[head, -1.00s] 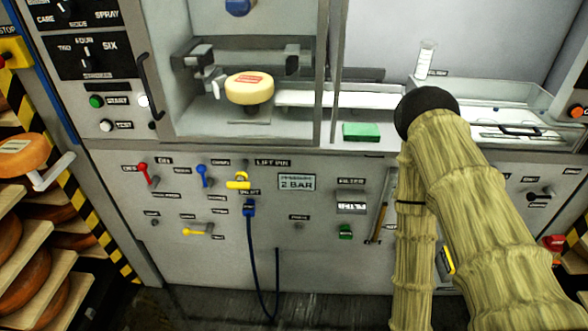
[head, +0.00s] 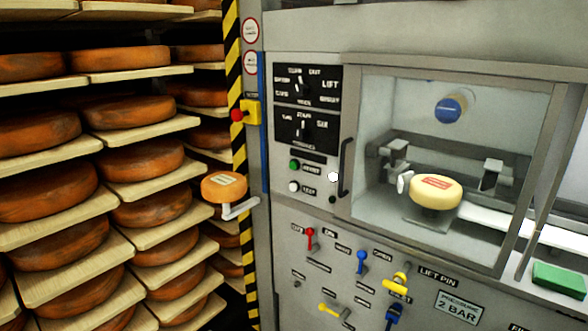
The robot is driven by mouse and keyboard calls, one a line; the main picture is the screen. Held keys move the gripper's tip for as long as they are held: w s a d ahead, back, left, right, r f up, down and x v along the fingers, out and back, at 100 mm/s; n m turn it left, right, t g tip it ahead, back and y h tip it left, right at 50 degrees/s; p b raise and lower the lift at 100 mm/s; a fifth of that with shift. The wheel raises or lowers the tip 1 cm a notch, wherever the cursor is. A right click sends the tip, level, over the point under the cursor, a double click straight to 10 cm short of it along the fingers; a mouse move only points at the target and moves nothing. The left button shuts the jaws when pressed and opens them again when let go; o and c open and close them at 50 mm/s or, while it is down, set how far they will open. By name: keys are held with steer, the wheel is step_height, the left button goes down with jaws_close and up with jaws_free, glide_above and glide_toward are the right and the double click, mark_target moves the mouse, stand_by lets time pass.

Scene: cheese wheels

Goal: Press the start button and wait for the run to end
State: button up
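The green start button (head: 294,165) sits on the machine's control panel, left of the cabinet door, with a dark label beside it. A white button (head: 294,187) is just below it. Two black selector panels with knobs (head: 303,88) are above. Inside the cabinet, a pale yellow cheese wheel (head: 436,192) with a red label rests on a small stand, and a blue round stamp-like head (head: 449,109) hangs above. No motion of these parts shows. My gripper is not in this view.
Shelves with several orange cheese wheels (head: 126,112) fill the left. A yellow box with a red stop button (head: 238,114) is on the striped post. A cheese on a bracket (head: 224,187) juts out. Coloured levers (head: 361,261) line the lower panel. A green block (head: 559,279) lies right.

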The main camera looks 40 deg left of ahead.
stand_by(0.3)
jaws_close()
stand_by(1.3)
